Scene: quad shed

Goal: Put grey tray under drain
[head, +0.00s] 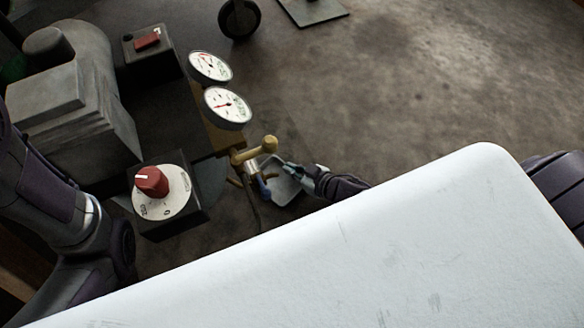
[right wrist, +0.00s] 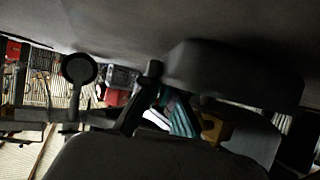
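The grey tray (head: 282,190) is a small shallow pan low down in the middle of the head view, just below and right of a brass valve (head: 254,150) with a blue lever (head: 263,186). The valve looks like the drain and partly covers the tray's left side. My right gripper (head: 291,168) is at the tray's upper right rim, with its fingertips over or against it. I cannot tell whether its fingers are closed on the rim. The right wrist view is dark and does not clear this up. My left arm shows at the left, but its gripper is out of view.
Two white dial gauges (head: 227,105) stand above the valve. A red-knob control box (head: 164,190), a red-switch box (head: 147,48) and a grey motor housing (head: 72,105) crowd the left. A caster wheel (head: 239,18) is at the top. The floor (head: 430,85) at right is clear.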

